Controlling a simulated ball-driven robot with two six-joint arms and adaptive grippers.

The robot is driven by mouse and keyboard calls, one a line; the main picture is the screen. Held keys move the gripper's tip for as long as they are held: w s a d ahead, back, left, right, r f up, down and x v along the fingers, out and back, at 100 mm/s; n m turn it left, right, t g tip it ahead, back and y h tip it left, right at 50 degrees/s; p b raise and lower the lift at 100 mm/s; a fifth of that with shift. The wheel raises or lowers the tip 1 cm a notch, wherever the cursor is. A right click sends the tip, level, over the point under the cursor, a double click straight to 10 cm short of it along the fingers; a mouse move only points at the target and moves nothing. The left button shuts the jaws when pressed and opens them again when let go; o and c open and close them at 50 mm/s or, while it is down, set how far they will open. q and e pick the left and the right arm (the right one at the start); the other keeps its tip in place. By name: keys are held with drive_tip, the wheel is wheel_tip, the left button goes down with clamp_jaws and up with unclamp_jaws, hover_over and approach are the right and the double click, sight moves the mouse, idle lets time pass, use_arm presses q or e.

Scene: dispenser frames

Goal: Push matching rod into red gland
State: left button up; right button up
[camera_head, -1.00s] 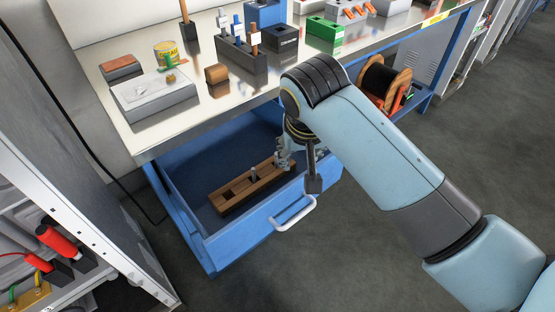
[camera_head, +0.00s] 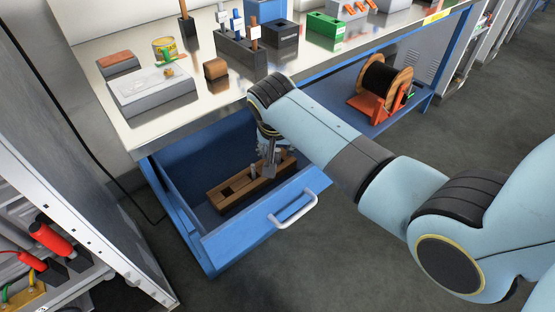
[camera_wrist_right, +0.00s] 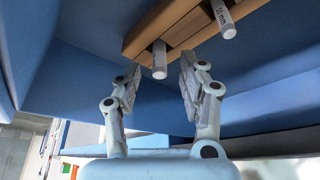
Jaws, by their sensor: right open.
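A wooden block (camera_head: 226,203) with slots lies in the open blue drawer; it shows from below in the right wrist view (camera_wrist_right: 168,22). A grey rod (camera_head: 252,172) stands in it. In the wrist view a plain-ended pale rod (camera_wrist_right: 159,62) lies between my right gripper's open fingers (camera_wrist_right: 160,82), with gaps on both sides. A second rod marked "10 mm" (camera_wrist_right: 222,18) is to its right. My right gripper (camera_head: 268,155) is low over the block, partly hidden by its wrist. A red cylindrical fitting (camera_head: 48,236) is at the left cabinet; I cannot tell if it is the gland. My left gripper is out of view.
The blue drawer front (camera_head: 255,228) has a white handle (camera_head: 296,210). The metal workbench (camera_head: 165,130) above carries a grey box (camera_head: 150,93), a tin (camera_head: 168,50) and a green box (camera_head: 325,30). A cable spool (camera_head: 382,82) sits on the lower shelf at right.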

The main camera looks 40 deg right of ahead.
drive_tip(key=shift+w+d+f, duration=0.1)
drive_tip(key=shift+f, duration=0.25)
drive_tip(key=shift+c, duration=0.4)
clamp_jaws()
drive_tip(key=shift+r, duration=0.1)
